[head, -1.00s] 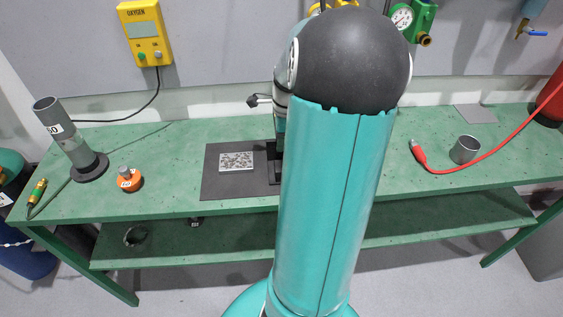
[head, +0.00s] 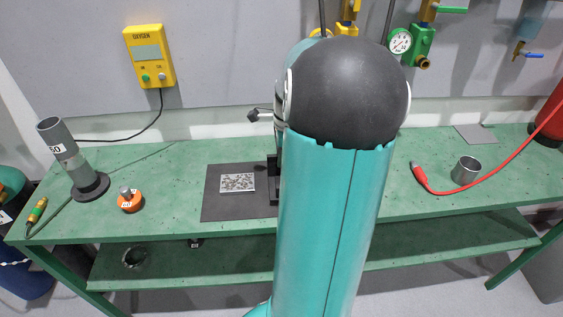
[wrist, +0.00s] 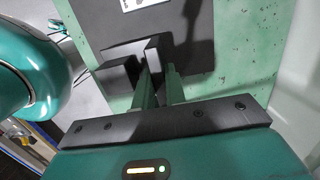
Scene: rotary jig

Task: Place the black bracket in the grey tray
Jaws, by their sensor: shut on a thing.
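The black bracket (wrist: 121,74) shows in the wrist view as dark blocky parts at my fingertips. My gripper (wrist: 160,76) is shut on it, over or on a dark grey mat (wrist: 190,25); I cannot tell whether the bracket touches the mat. In the head view the bracket (head: 273,182) is a black upright piece at the mat's right edge, partly hidden by my arm, which also hides the gripper. A flat grey plate (head: 476,134) at the bench's back right may be the grey tray.
A speckled plate (head: 237,182) lies on the mat. The green bench (head: 170,215) also holds a grey tube on a round base (head: 78,165), an orange knob (head: 130,201), a metal cup (head: 466,171) and a red hose (head: 440,190). The bench front between mat and knob is clear.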

